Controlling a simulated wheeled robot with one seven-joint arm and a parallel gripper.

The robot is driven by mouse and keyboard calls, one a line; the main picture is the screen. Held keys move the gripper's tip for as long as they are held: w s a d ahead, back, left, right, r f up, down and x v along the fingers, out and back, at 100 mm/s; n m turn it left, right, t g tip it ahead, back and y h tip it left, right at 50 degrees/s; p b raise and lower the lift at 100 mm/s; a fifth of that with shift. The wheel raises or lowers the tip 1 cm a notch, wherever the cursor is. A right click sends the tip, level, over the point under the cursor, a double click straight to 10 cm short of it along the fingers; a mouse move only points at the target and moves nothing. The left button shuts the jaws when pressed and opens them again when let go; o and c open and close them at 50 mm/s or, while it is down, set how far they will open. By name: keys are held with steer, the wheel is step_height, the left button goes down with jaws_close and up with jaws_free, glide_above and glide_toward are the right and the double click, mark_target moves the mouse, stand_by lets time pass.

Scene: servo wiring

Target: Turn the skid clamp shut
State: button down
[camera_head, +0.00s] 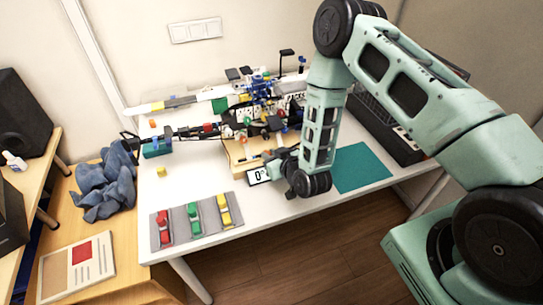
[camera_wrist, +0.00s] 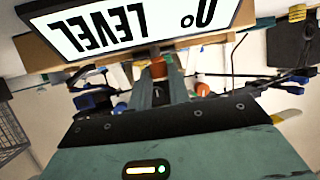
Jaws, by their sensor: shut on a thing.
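My gripper (camera_wrist: 162,80) shows in the wrist view with its dark fingers close together on a small orange-brown piece (camera_wrist: 158,68), which seems to be part of the skid clamp. The fingers hide most of the clamp, so its angle cannot be told. A display (camera_wrist: 130,28) sits just beyond the fingertips and reads "LEVEL 0°" upside down. In the head view the display (camera_head: 259,176) stands at the front of a wooden base (camera_head: 238,158). My wrist is right beside it and hides the contact.
A crowded rig of servos, cables and rods (camera_head: 255,105) stands behind my gripper on the white table (camera_head: 190,178). A grey mat (camera_head: 180,229) with red, green and yellow pieces lies at the front left. A teal mat (camera_head: 361,168) lies clear to the right.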

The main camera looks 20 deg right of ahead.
stand_by(0.3)
steer(key=c, duration=1.3)
jaws_free()
steer(key=shift+s, duration=0.1)
steer(key=p+v, duration=0.4)
steer(key=v, duration=1.3)
steer(key=shift+a+r, duration=0.2)
steer(key=shift+r, duration=0.05)
steer(key=shift+s, duration=0.1)
